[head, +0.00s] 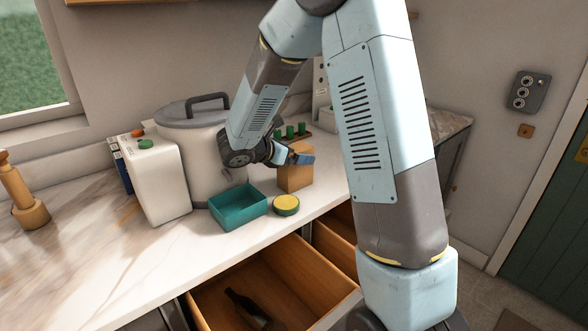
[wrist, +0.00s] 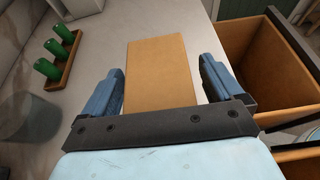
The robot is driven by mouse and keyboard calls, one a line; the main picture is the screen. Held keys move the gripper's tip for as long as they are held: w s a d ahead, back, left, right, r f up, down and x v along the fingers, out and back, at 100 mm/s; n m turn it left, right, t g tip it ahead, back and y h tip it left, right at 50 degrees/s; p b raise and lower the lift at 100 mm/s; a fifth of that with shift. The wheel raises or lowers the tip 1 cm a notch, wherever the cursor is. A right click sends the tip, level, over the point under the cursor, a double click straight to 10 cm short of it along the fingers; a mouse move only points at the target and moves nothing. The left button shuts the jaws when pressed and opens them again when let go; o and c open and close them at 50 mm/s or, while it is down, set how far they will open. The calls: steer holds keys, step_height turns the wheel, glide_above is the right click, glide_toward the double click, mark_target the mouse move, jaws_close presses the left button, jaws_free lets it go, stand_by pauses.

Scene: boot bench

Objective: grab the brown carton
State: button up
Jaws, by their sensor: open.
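The brown carton (head: 295,176) stands upright on the marble counter, to the right of the teal tray and behind the round yellow-topped tin. In the wrist view the carton (wrist: 161,70) lies between the two blue fingers of my gripper (wrist: 163,80), with a gap showing on each side. My gripper (head: 292,156) is open at the carton's upper part in the head view. The carton's near end is hidden behind the gripper's dark bar in the wrist view. I cannot tell whether any finger touches it.
A teal tray (head: 238,208) and a yellow-topped tin (head: 286,205) sit close in front. A lidded pot (head: 199,150) and a white canister (head: 155,180) stand left. A rack with green pegs (wrist: 56,60) is beside the carton. An open drawer (head: 272,285) juts out below, holding a dark bottle (head: 246,308).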

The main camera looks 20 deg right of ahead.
steer(key=shift+c, duration=0.2)
steer(key=c, duration=1)
steer(key=shift+r, duration=0.15)
